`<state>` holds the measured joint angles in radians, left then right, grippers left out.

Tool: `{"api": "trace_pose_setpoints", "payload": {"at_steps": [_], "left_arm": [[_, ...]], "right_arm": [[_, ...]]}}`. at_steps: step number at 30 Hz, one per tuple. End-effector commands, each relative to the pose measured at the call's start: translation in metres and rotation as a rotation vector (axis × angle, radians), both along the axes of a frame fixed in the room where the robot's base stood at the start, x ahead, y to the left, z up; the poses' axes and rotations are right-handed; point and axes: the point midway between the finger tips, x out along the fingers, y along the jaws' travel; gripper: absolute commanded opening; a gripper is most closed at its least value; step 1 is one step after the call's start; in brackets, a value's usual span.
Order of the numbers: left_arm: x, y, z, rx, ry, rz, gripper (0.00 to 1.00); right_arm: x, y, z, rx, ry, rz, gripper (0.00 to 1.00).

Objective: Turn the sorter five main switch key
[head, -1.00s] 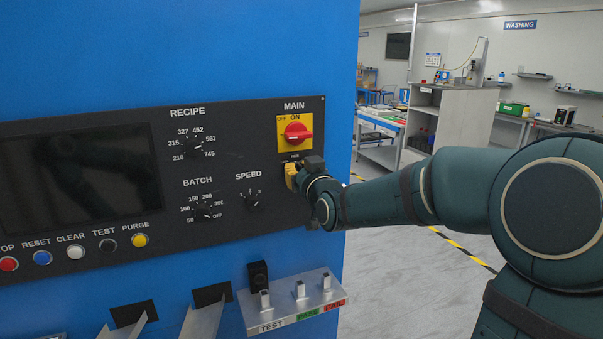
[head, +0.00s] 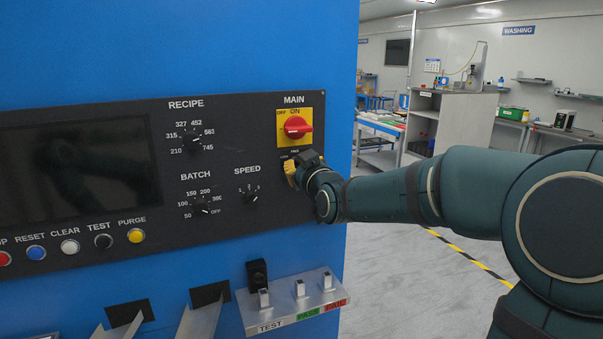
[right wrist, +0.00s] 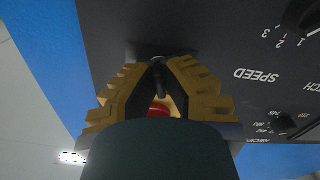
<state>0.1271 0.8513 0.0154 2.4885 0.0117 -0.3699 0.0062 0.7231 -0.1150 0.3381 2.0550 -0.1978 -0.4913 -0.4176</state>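The sorter's black control panel (head: 100,230) is on a blue cabinet. The red main switch knob (head: 296,127) sits on a yellow plate marked ON and OFF at the panel's upper right. My right gripper (head: 291,172) is at the panel just below that plate. In the right wrist view my right gripper (right wrist: 160,68) has its yellow ribbed fingers closed in on a narrow dark piece, the key (right wrist: 158,80), against the panel. The gripper hides the key in the head view. The red knob (right wrist: 158,110) shows partly between the fingers. My left gripper is not in view.
Recipe (head: 192,141), batch (head: 202,208) and speed (head: 250,197) dials are left of the gripper. A dark screen (head: 75,165) and several push buttons are further left. A small metal shelf (head: 290,310) juts out below. Open floor lies to the right.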

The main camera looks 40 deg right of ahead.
Motion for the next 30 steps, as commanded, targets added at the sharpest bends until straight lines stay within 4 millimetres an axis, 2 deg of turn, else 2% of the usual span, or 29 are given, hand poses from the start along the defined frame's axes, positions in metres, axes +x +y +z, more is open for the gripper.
{"api": "trace_pose_setpoints", "payload": {"at_steps": [30], "left_arm": [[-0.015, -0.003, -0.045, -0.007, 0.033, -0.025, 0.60]], "right_arm": [[0.000, 0.000, -0.001, -0.446, 0.139, -0.001, 0.00]]}}
